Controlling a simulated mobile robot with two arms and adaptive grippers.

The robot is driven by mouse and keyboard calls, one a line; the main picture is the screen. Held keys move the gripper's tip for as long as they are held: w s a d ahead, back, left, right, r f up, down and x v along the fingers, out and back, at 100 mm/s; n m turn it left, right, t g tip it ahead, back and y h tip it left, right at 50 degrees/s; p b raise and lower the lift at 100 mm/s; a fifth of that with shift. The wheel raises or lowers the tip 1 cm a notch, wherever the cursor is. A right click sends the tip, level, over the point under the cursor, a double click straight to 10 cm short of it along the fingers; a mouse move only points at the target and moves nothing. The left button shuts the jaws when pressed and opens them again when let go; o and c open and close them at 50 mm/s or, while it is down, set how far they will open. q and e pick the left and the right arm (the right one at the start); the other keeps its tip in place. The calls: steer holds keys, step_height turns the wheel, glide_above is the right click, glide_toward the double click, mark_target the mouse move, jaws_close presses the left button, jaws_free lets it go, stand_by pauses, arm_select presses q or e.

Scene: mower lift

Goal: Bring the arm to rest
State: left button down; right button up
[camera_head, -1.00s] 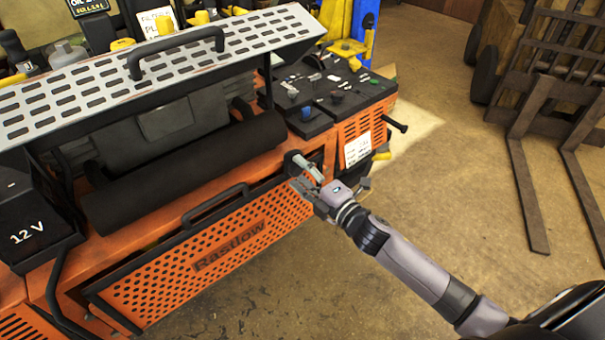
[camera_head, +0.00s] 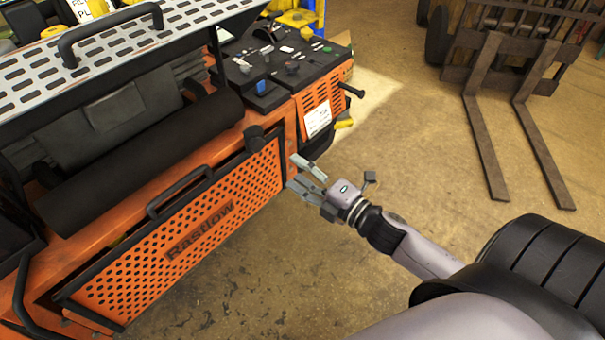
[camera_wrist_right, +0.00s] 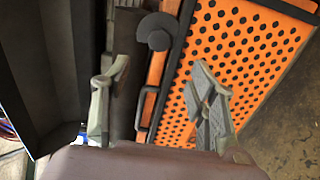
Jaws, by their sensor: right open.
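My right gripper (camera_head: 302,175) is open and empty in the head view, its fingers spread and pointing left toward the orange machine (camera_head: 120,222). It stands a little apart from the right end of the machine's perforated orange panel (camera_head: 205,228), marked "Rastlow". A dark round knob (camera_head: 254,138) is at the panel's upper right corner. In the right wrist view the open fingers (camera_wrist_right: 158,100) show with nothing between them, and the knob (camera_wrist_right: 157,32) and panel (camera_wrist_right: 240,55) lie beyond. My right arm reaches in from the lower right. My left gripper is not in view.
A control box (camera_head: 280,65) with switches sits on the machine's right end, with a dark handle (camera_head: 354,91) sticking out. A perforated metal cover (camera_head: 110,50) is raised above a black roller (camera_head: 140,158). A forklift's forks (camera_head: 485,150) lie at the right. The floor between is clear.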

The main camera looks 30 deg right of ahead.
steer(key=shift+s+d, duration=0.1)
steer(key=shift+s, duration=0.2)
steer(key=s+d+f+m+g+h+b, duration=0.1)
steer(key=s+d+f+m+g+h, duration=0.2)
steer(key=f, duration=0.9)
steer(key=s+d+f+m+g+h+b, duration=0.15)
steer(key=f+m, duration=0.25)
steer(key=f, duration=0.8)
steer(key=s+d+f+m+g+h, duration=0.1)
steer(key=s+d+f+m+g, duration=0.2)
steer(key=f, duration=0.8)
steer(key=s+a+f+m+g+b, duration=0.25)
steer(key=s+f+m+g, duration=0.2)
steer(key=s+f, duration=0.95)
steer(key=s+a+f+m+g, duration=0.2)
steer(key=s+f, duration=0.3)
steer(key=s, duration=0.3)
steer(key=s+a+f+m+g, duration=0.2)
steer(key=s+a+f, duration=0.2)
steer(key=s, duration=0.4)
steer(key=shift+s+a+f, duration=0.3)
steer(key=shift+s+f, duration=0.1)
steer(key=shift+f, duration=0.45)
steer(key=shift+m, duration=0.25)
